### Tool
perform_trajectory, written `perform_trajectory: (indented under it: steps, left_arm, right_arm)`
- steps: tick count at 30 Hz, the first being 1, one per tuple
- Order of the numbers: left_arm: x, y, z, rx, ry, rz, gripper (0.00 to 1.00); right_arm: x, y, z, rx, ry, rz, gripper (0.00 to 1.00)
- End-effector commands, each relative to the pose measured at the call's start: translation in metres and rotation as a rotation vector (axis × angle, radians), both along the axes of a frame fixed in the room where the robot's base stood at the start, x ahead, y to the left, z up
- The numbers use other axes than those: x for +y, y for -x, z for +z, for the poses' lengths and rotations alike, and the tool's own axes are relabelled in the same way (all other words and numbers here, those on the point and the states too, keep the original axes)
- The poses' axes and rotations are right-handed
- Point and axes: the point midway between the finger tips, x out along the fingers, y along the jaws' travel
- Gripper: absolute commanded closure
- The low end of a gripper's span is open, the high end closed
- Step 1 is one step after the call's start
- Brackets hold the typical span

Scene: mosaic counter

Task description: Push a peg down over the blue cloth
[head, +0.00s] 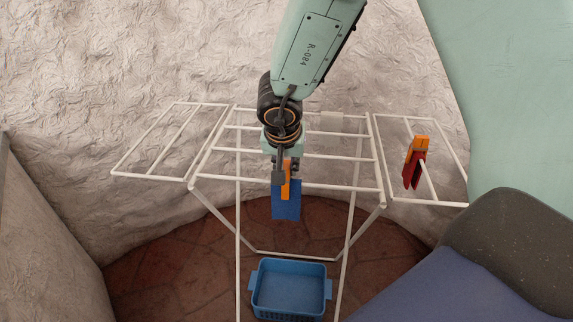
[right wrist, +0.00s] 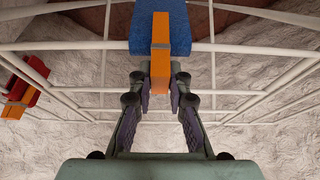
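My right gripper (head: 285,171) points down at the front middle of the white drying rack (head: 345,159). It is shut on an orange peg (head: 287,188). The blue cloth (head: 286,210) hangs at the front rail of the rack, and the peg's lower part overlaps its top. In the right wrist view, the fingertips (right wrist: 161,88) sit on both sides of the peg (right wrist: 161,45), whose far end lies in front of the blue cloth (right wrist: 182,28). How deep the peg sits on the cloth is hard to tell. My left gripper is not in view.
On the rack's right wing, a red cloth (head: 412,172) hangs with another orange peg (head: 417,146) on it. A blue basket (head: 290,290) stands on the tiled floor below. The left wing (head: 150,176) is bare. A rough wall rises behind.

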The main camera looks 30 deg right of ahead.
Motion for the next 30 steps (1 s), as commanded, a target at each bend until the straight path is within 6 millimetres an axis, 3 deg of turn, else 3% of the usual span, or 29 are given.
perform_trajectory:
  steps: [8,19,30]
  left_arm:
    - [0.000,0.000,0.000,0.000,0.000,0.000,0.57]
    - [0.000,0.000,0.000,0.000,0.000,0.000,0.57]
    - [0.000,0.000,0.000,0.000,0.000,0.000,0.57]
  right_arm:
    - [0.000,0.000,0.000,0.000,0.000,0.000,0.58]
    - [0.001,0.001,0.003,-0.001,0.000,-0.001,0.57]
    - [0.014,0.016,0.055,-0.004,0.003,0.000,0.57]
